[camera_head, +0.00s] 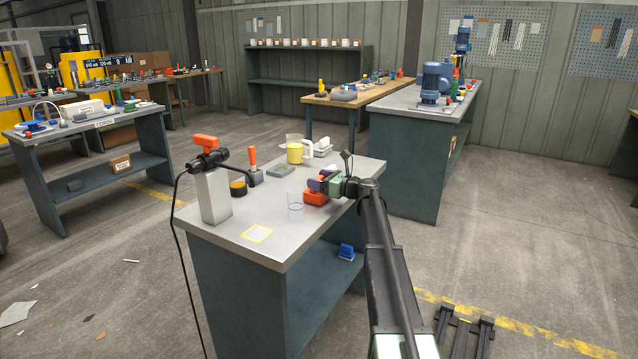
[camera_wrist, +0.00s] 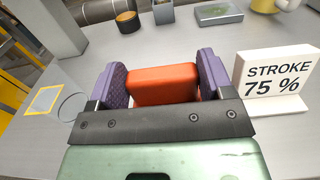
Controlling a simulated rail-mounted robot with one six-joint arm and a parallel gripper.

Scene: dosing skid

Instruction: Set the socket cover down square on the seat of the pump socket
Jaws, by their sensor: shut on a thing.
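My gripper (camera_head: 321,184) is over the right side of the near grey bench. In the wrist view its two purple fingers (camera_wrist: 163,85) are shut on an orange-red block (camera_wrist: 163,83), which I take to be the socket cover. In the head view the orange-red block (camera_head: 315,198) is low at the fingers, partly hidden by them; I cannot tell whether it touches the bench. A grey post (camera_head: 214,197) at the bench's left carries a black fitting (camera_head: 209,160) with an orange top and a hanging cable. I cannot make out for certain which part is the pump socket's seat.
A clear glass ring or beaker (camera_head: 295,200) stands left of the gripper, near a yellow-bordered square (camera_head: 257,233). A STROKE 75 % sign (camera_wrist: 276,80) is close to the right finger. A yellow-filled jug (camera_head: 295,150) and grey-green pad (camera_head: 280,170) stand behind.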

